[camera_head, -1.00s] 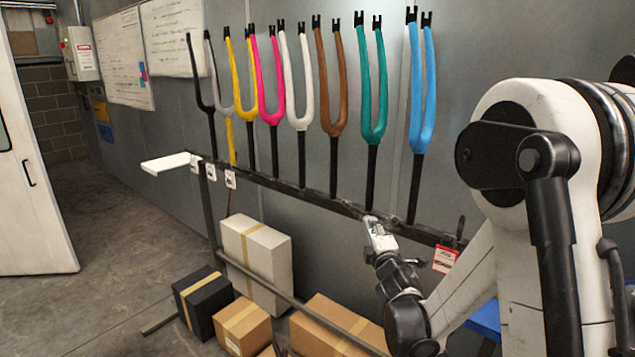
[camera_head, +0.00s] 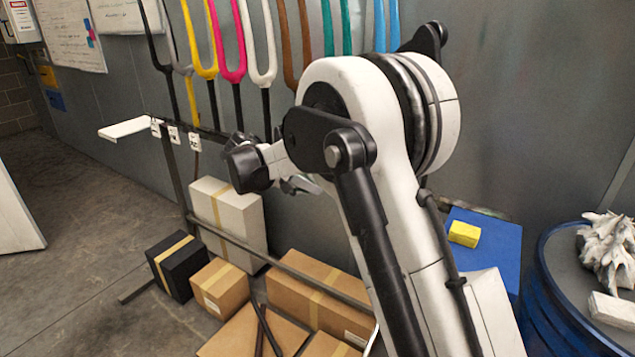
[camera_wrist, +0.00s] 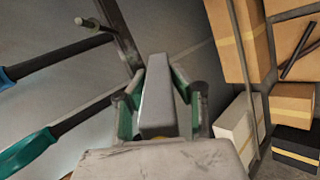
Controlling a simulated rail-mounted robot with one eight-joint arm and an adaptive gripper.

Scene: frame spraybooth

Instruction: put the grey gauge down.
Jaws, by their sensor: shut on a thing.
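In the wrist view my gripper (camera_wrist: 158,98) is closed around a long grey block-like thing, the grey gauge (camera_wrist: 157,88). Its sides lie between the green-padded fingers, and its far end sticks out past them. The dark rail and hanging fork ends lie beyond it, and I cannot tell how far off. In the head view my own arm covers most of the gripper and the gauge cannot be made out there.
Coloured forks, including a pink one (camera_head: 230,50), hang along the wall rail. Cardboard boxes (camera_head: 219,287) and a white box (camera_head: 232,222) stand below. At right are a blue surface (camera_head: 500,245) with a yellow block (camera_head: 464,233) and a blue drum (camera_head: 548,285) with crumpled white material (camera_head: 608,248).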

